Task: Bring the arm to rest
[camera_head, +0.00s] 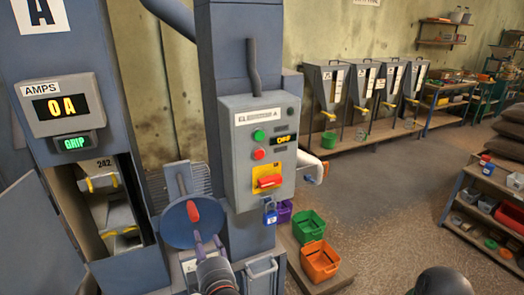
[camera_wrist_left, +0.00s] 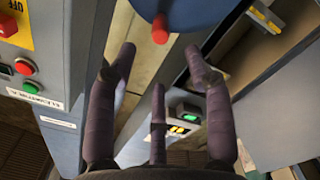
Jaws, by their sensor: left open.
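My left gripper (camera_head: 208,246) is open and empty, just below the blue round disc (camera_head: 182,236) with its red knob (camera_head: 193,210). In the left wrist view my gripper's fingers (camera_wrist_left: 160,58) are spread, with nothing between them. The disc (camera_wrist_left: 185,14) and red knob (camera_wrist_left: 160,30) show beyond the fingertips there. Whether a finger touches the disc I cannot tell.
The grey control box (camera_head: 236,180) has green and red buttons, a red switch on a yellow plate and a blue padlock (camera_head: 270,214). The AMPS panel (camera_head: 84,120) reads 0 A. Green (camera_head: 308,226) and orange (camera_head: 320,262) bins stand right; floor beyond is open.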

